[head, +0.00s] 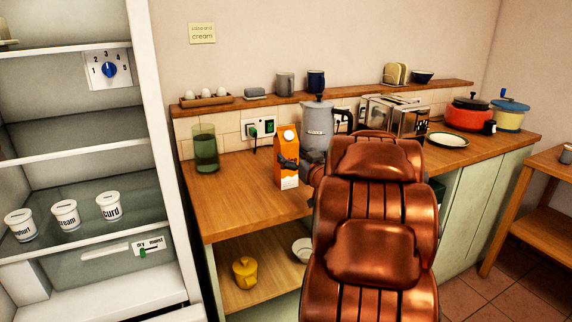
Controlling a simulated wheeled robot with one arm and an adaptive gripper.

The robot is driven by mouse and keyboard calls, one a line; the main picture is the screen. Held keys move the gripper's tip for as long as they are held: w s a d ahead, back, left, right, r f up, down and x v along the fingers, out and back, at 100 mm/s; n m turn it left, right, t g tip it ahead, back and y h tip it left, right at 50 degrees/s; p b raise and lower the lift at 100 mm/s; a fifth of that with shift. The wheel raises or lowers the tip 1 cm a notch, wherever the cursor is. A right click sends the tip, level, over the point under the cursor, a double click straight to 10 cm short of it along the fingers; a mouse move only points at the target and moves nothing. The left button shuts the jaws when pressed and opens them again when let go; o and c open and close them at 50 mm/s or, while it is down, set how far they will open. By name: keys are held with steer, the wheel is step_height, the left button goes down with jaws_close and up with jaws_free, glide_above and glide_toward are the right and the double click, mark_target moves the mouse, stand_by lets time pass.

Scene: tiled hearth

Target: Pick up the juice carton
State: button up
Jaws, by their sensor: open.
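The juice carton (286,178) is orange with a white cap. It stands upright on the wooden counter (232,208), just in front of the grey kettle-like jug (317,128). My gripper (293,164) is at the carton's right side, and a dark finger overlaps the front of the carton about halfway up. The gripper is open. My copper arm hides most of the gripper's body, and I cannot tell whether the fingers touch the carton.
A green glass (205,148) stands left of the carton, near a wall socket (262,128). A toaster (395,117), a plate (449,140) and a red pot (468,113) stand farther right. An open fridge (165,150) is at left. The counter's front left is clear.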

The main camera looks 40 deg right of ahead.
mark_target(286, 146)
steer(key=shift+x, duration=3.8)
steer(key=shift+a, duration=0.1)
jaws_close()
